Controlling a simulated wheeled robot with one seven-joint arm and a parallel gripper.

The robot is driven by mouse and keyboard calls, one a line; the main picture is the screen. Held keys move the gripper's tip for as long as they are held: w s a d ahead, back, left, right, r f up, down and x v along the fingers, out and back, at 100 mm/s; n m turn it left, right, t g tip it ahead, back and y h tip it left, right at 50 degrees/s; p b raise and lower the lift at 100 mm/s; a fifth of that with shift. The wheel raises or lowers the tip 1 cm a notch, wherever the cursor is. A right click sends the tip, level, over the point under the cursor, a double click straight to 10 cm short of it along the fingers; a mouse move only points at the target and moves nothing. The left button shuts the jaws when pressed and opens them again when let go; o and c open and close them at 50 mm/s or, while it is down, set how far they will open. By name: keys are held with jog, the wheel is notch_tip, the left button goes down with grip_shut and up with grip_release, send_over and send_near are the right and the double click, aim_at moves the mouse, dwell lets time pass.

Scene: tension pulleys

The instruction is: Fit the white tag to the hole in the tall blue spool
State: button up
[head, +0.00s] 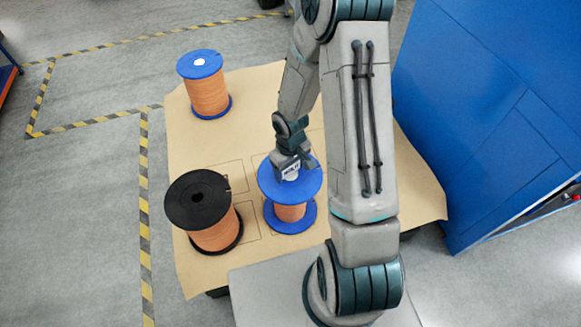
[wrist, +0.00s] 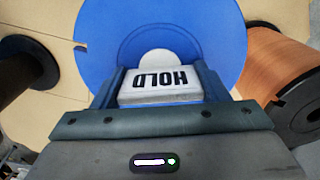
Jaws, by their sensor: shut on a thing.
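My gripper (head: 287,162) is shut on the white tag (wrist: 160,87), a small block with HOLD printed on it, upside down in the wrist view. The tag also shows in the head view (head: 291,170). It is over the middle of the front blue spool (head: 290,216), whose blue top flange (wrist: 205,35) fills the upper middle of the wrist view. A white round patch (wrist: 158,57) shows at the flange's centre, just beyond the tag. The hole is not clearly visible, and I cannot tell whether the tag touches the spool.
Another blue-flanged spool (head: 207,95) with a white centre stands at the back left. A black-flanged spool (head: 213,232) stands close left of the front blue one. The tan mat (head: 180,150) has drawn outlines and free room between the spools. A large blue panel (head: 480,110) stands right.

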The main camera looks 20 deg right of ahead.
jog(key=o, duration=1)
notch_tip(320, 180, up, 14)
jog(key=p, duration=0.2)
jog(key=shift+f+p, duration=0.1)
jog(key=shift+p, duration=0.2)
jog(key=s+r+m+t, duration=0.1)
jog(key=s+r, duration=0.3)
jog(key=r, duration=0.2)
jog(key=s+r+m+t+p, duration=0.1)
jog(key=s+r+m, duration=0.1)
jog(key=s+r, duration=0.3)
jog(key=s+r+m+p, duration=0.1)
jog(key=s+r, duration=0.3)
jog(key=r, duration=0.5)
jog(key=shift+s+m+t, duration=0.35)
jog(key=shift+m+t, duration=0.05)
